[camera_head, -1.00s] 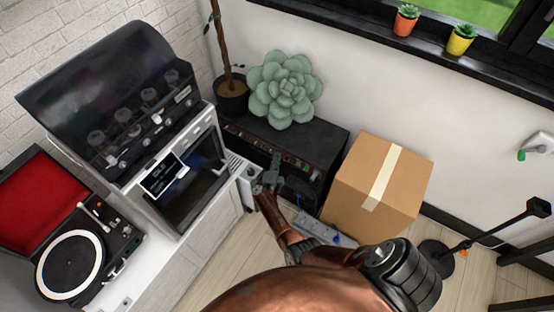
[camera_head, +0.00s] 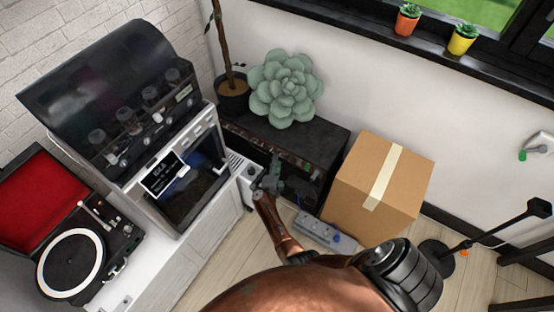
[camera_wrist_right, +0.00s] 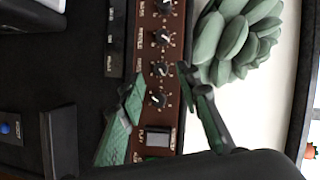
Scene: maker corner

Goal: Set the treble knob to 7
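The amplifier (camera_head: 310,130) is a dark box against the wall, with a brown front panel of knobs. In the right wrist view its panel (camera_wrist_right: 174,52) runs up the picture with several black knobs in a row. I cannot read for sure which label says treble. The lower knobs are one knob (camera_wrist_right: 160,68) and another (camera_wrist_right: 158,100), with a third knob (camera_wrist_right: 162,37) above. My right gripper (camera_head: 275,166) is in front of the panel. In the right wrist view its green fingers (camera_wrist_right: 157,78) are apart on either side of the panel, holding nothing. My left gripper is not in view.
A succulent (camera_head: 286,90) sits on the amplifier's top. A cardboard box (camera_head: 355,195) stands to its right, and a power strip (camera_head: 318,229) lies on the floor in front. A white cabinet with an oven-like machine (camera_head: 190,190) stands close on the left.

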